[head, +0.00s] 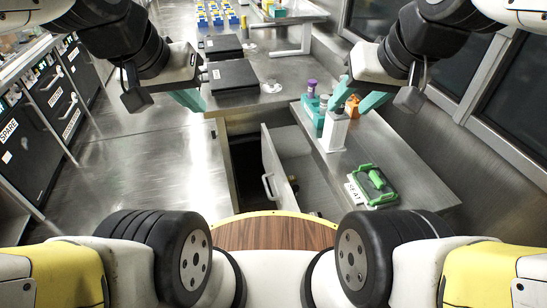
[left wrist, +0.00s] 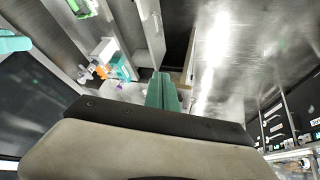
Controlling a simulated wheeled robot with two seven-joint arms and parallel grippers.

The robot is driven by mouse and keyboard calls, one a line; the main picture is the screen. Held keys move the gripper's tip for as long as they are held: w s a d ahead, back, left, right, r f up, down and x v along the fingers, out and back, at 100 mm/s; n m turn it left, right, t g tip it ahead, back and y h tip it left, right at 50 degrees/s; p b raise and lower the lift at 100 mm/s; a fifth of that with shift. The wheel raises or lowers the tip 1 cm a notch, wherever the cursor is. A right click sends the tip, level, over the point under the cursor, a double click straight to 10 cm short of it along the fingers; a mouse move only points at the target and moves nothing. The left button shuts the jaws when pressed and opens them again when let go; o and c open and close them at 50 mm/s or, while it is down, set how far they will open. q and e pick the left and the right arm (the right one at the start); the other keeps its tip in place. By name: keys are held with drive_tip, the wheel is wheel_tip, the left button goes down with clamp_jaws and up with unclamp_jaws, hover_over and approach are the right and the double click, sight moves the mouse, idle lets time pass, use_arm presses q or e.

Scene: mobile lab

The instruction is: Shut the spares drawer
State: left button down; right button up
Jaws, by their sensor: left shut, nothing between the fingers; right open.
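An open drawer (head: 273,166) with a pale front and a bar handle (head: 268,187) stands out from under the steel counter in front of me. Its inside is partly visible and holds something dark; I see no label on it. The drawer front also shows in the left wrist view (left wrist: 152,32). A label reading SPARE (head: 8,130) is on a dark cabinet at the far left. My left gripper (head: 190,101) is shut and empty, above and left of the open drawer, apart from it. My right gripper (head: 360,93) is open and empty above the right counter.
A teal rack (head: 313,116) with bottles, a white bottle (head: 335,131) and a green object (head: 374,186) stand on the right counter. Two black cases (head: 233,77) lie on the back counter. The floor (head: 120,170) left of the drawer is clear.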

use_arm(q)
drive_tip(key=w+f+n+g+h, duration=0.5)
drive_tip(key=w+f+n+g, duration=0.25)
drive_tip(key=w+f, duration=0.95)
drive_tip(key=n+t+h, duration=0.6)
drive_tip(key=n+h, duration=0.4)
drive_tip(key=n, duration=0.4)
approach(275, 170)
drive_tip(key=x, duration=0.6)
drive_tip(key=shift+d, duration=0.45)
drive_tip(key=shift+w+r, duration=0.1)
